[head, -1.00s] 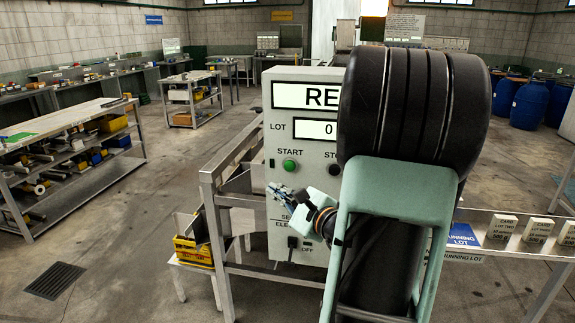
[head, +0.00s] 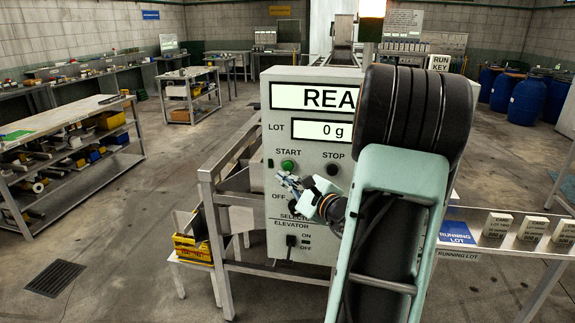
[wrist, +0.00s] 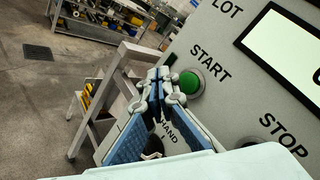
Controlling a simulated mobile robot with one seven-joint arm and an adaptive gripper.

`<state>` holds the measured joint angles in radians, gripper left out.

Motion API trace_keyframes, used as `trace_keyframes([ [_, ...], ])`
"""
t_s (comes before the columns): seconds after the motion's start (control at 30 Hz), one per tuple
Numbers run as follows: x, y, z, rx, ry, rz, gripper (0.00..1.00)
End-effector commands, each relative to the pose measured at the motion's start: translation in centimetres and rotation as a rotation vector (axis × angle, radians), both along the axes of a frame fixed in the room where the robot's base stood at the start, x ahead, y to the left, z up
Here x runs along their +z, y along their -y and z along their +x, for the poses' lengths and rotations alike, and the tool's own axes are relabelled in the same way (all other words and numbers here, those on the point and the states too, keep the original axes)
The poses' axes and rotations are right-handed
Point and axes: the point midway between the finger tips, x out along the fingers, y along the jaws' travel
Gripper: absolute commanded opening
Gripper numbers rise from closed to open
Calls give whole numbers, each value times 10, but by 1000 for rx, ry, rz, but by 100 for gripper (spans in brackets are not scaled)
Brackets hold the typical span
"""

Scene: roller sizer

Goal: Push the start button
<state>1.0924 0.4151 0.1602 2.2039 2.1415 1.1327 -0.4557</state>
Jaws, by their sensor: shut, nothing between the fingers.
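The green start button (head: 288,166) sits under the word START on the grey control panel (head: 282,125). It also shows in the wrist view (wrist: 190,83), just right of my fingertips. My gripper (head: 284,178) is shut and empty, its tips just below the button in the head view. The dark stop button (head: 332,169) is to the right. The display (head: 330,97) shows "REA", the rest hidden by my arm, and the lot display (head: 322,130) reads 0 g.
A selector and an elevator switch (head: 291,240) are lower on the panel, the selector partly hidden by my gripper. A metal frame (head: 206,215) stands at the panel's left. Cards stand on a shelf (head: 480,234) at right.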

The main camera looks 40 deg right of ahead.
Motion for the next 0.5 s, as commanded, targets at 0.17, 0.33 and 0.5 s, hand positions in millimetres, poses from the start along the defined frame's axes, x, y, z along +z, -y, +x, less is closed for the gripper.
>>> trace_keyframes([
  [0.17, -1, 15, 13, 1, 1, -1, 0],
  [0.33, 0, 22, 18, -1, 1, 0, 0],
  [0.5, 0, 23, 19, -1, -1, 1, 0],
])
